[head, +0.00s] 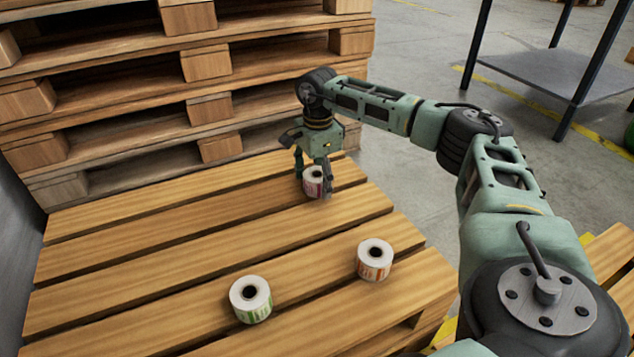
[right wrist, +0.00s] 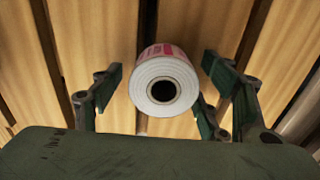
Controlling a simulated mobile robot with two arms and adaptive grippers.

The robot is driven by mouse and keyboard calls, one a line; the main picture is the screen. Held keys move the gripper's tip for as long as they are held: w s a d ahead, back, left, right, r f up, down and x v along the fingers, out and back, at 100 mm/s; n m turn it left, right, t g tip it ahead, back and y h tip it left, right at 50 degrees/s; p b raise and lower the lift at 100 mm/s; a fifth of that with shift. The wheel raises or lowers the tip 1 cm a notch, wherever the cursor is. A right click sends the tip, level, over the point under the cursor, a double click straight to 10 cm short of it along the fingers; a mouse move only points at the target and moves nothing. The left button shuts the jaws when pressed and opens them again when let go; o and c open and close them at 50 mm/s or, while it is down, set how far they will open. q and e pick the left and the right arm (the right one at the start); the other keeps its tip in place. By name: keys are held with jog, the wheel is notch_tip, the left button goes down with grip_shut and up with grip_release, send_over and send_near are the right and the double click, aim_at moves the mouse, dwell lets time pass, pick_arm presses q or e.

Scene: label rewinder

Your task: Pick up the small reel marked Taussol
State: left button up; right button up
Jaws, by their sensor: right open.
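A small white reel with a red-pink label (head: 313,183) stands on the wooden pallet at the back. In the right wrist view this reel (right wrist: 163,84) sits between the spread fingers, with gaps on both sides. My right gripper (head: 314,172) is open and reaches down around the reel; it also shows in the right wrist view (right wrist: 160,95). A reel with an orange label (head: 375,260) stands at the front right of the pallet, and one with a green label (head: 250,299) at the front left. The name on each label is too small to read. My left gripper is out of view.
The reels stand on a slatted wooden pallet (head: 190,235) with dark gaps between its boards. A tall stack of pallets (head: 200,65) rises right behind it. A metal table (head: 545,70) stands at the back right. The left part of the pallet is clear.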

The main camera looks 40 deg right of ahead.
jog(key=shift+c, duration=0.6)
jog(key=c, duration=1.1)
jog(key=shift+c, duration=0.4)
jog(key=shift+r, duration=0.1)
